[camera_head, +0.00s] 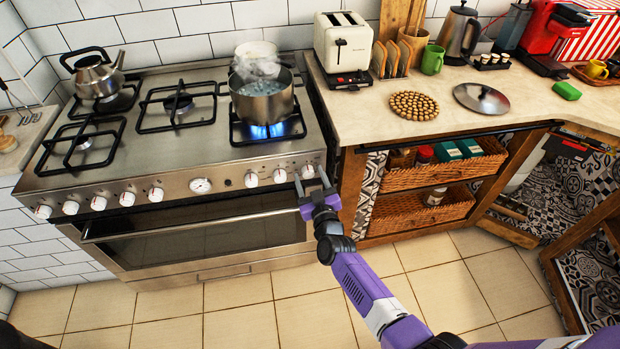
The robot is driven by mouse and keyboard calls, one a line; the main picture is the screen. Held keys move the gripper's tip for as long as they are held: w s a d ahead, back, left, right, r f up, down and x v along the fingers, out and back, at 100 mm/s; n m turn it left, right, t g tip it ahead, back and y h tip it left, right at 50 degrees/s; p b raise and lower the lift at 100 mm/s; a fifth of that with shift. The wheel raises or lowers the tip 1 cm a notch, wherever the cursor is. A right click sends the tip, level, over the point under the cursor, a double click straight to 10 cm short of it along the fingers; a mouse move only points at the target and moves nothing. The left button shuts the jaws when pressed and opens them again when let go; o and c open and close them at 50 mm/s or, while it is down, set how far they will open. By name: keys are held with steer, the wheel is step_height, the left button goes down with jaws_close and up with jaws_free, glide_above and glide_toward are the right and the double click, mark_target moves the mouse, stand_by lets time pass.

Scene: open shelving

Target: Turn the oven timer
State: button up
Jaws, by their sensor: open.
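The stainless steel oven (205,237) stands at the left, with a row of white knobs along its sloped front panel. A round white dial with a marked face, which looks like the oven timer (200,186), sits mid-panel between the left and right knobs. My gripper (312,179) is at the panel's right end, its two fingers pointing up toward the panel. It is open, close to the rightmost knob (307,172). I cannot tell whether a finger touches that knob. The gripper is well to the right of the dial.
A kettle (95,76) stands at the back left. The oven door handle (190,226) runs below the panel. Wicker drawers (440,172) stand right of the oven. The tiled floor in front is clear.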

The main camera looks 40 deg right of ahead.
jaws_close()
steer(key=m, duration=0.1)
steer(key=m+b, duration=0.1)
steer(key=shift+f+m+b, duration=0.2)
steer(key=shift+m+b, duration=0.1)
steer(key=shift+r+m+b, duration=0.15)
steer(key=shift+m+b, duration=0.2)
steer(key=shift+m, duration=0.85)
jaws_free()
steer(key=p+v, duration=0.1)
steer(key=v, duration=0.6)
steer(key=shift+s+a, duration=0.2)
steer(key=shift+s, duration=0.15)
